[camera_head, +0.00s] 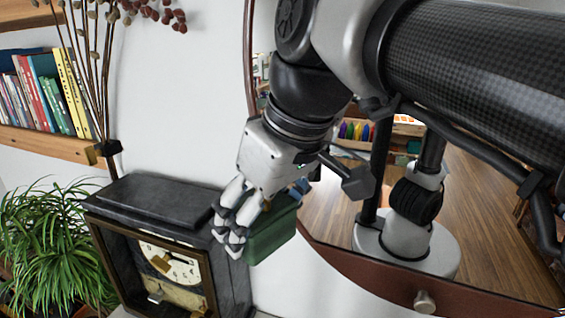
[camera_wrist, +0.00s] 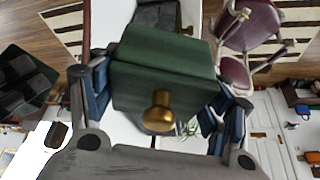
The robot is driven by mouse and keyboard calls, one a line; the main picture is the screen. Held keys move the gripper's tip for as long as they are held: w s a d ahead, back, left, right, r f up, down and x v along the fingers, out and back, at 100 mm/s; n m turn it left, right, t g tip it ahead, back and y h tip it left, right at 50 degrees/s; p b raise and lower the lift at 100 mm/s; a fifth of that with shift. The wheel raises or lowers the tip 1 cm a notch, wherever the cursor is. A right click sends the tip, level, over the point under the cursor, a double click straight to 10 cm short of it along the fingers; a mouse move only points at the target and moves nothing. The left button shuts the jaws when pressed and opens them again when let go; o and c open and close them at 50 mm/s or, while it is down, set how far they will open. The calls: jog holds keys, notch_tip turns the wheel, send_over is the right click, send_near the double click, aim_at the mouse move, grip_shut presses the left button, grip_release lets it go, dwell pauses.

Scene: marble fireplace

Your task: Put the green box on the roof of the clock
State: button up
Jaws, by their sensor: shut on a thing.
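The green box (camera_head: 272,236) has a brass knob (camera_wrist: 160,112) on the side facing the wrist camera. My gripper (camera_head: 248,222) is shut on it, with blue-padded fingers on both sides of the box in the wrist view. The dark stone clock (camera_head: 232,262) stands to the left in the head view, its pale dial facing front. Its flat, stepped roof (camera_head: 155,197) is bare. The box is in the air just right of the clock, overlapping its right edge in the picture; I cannot tell whether they touch.
A spiky green plant (camera_head: 55,240) stands left of the clock. A wall shelf with books (camera_head: 48,100) and dry stems in a dark vase are above left. A large round mirror (camera_head: 325,225) behind my arm reflects the room and my body. Space above the clock roof is clear.

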jog(key=w+a+p, duration=0.1)
jog(key=w+a, duration=0.1)
jog(key=a, duration=0.1)
jog(key=w+a+p, duration=0.1)
jog(key=w+a, duration=0.2)
jog(key=a, duration=0.1)
jog(key=w+a+p, duration=0.1)
jog(key=w+a, duration=0.2)
jog(key=shift+w+a, duration=0.2)
jog(key=shift+w+a+p, duration=0.75)
jog(key=shift+w+a, duration=0.05)
jog(key=shift+a, duration=0.25)
jog(key=shift+x, duration=0.95)
jog(key=shift+s+d+r, duration=0.1)
jog(key=shift+d+r, duration=0.05)
jog(key=o, duration=0.9)
jog(key=shift+f, duration=0.25)
jog(key=shift+o, duration=0.3)
